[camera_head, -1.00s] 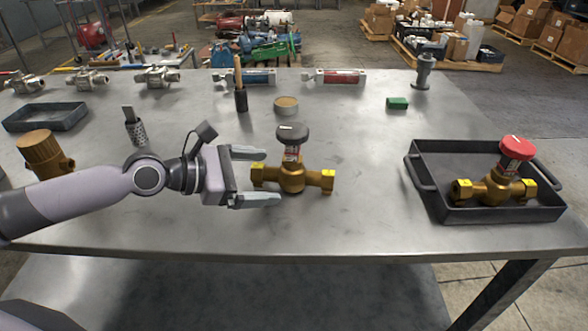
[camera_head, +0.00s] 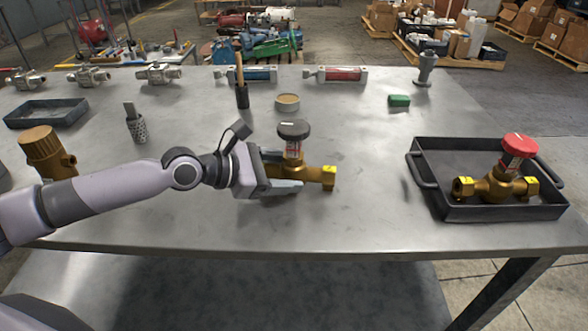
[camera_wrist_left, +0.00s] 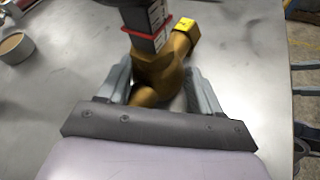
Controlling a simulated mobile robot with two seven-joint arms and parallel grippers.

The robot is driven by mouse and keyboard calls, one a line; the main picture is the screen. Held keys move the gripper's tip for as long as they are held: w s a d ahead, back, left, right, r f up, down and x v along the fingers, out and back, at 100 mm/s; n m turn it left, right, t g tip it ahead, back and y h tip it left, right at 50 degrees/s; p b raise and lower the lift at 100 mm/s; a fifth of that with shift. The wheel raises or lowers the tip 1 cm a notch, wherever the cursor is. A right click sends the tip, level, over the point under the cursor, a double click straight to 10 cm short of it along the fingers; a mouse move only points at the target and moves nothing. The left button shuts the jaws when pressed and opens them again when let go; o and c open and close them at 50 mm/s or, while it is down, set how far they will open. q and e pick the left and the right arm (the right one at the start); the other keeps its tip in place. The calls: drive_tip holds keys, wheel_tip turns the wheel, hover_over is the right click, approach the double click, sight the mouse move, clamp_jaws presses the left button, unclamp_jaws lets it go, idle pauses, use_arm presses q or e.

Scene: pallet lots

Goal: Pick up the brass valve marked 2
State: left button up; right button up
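A brass valve with a black knob (camera_head: 318,174) lies on the table's middle. It also shows in the wrist view (camera_wrist_left: 158,72), with a red-edged label below the knob and a yellow tag on its far end. The tag's marking is too small to read. My left gripper (camera_head: 286,182) reaches around the valve's left part. In the wrist view its fingers (camera_wrist_left: 160,88) stand on both sides of the brass body, seemingly open with small gaps. A second brass valve with a red knob (camera_head: 496,187) sits in a dark tray (camera_head: 440,160). My right gripper is out of view.
A brass fitting (camera_head: 45,150) stands at the left. A round tin (camera_head: 287,103), a wood-handled tool (camera_head: 241,90) and a green block (camera_head: 399,101) are behind the valve. Several steel valves line the back edge. The table front is clear.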

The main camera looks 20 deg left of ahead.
use_arm(q)
drive_tip(key=shift+c, duration=0.8)
drive_tip(key=shift+r, duration=0.1)
drive_tip(key=shift+r, duration=0.15)
